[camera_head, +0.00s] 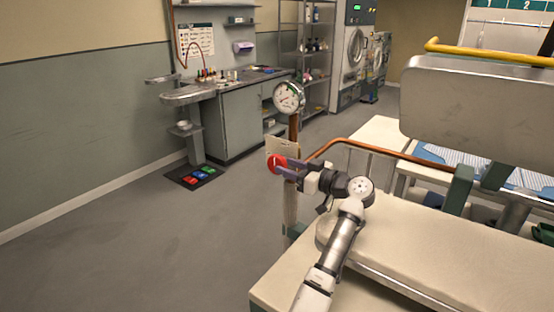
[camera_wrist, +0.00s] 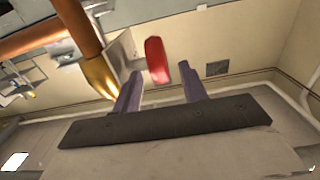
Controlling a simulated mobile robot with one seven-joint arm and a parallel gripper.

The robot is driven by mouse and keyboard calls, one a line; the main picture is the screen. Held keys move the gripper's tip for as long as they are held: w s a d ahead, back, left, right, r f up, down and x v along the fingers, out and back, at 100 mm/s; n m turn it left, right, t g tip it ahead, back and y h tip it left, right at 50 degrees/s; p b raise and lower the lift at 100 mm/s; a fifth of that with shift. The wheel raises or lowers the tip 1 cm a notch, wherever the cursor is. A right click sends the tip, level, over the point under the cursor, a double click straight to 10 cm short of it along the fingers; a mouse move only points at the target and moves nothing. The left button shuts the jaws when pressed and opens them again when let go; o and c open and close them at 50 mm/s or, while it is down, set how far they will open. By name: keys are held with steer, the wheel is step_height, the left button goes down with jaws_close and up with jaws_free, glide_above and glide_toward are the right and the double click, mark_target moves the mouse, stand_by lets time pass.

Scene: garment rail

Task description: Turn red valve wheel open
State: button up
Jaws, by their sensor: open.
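The red valve wheel (camera_head: 274,163) is a small red disc on a copper pipe in the middle of the head view. It shows as a red rounded piece (camera_wrist: 157,60) at the upper middle of the wrist view. My gripper (camera_head: 284,168) is at the wheel in the head view. In the wrist view my gripper (camera_wrist: 162,82) has its two purple-grey fingers apart, with the wheel between and just beyond their tips. I cannot tell whether a finger touches it. The wheel's hub and stem are partly hidden.
A pressure gauge (camera_head: 289,97) stands above the wheel on the copper pipe (camera_head: 350,144). A metal bracket plate (camera_head: 283,148) is close by. A padded pressing board (camera_head: 440,240) and a large grey press head (camera_head: 480,112) are to the right. The floor (camera_head: 140,240) to the left is clear.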

mark_target(268, 160)
steer(key=shift+p+x, duration=0.4)
steer(key=shift+x, duration=2)
jaws_close()
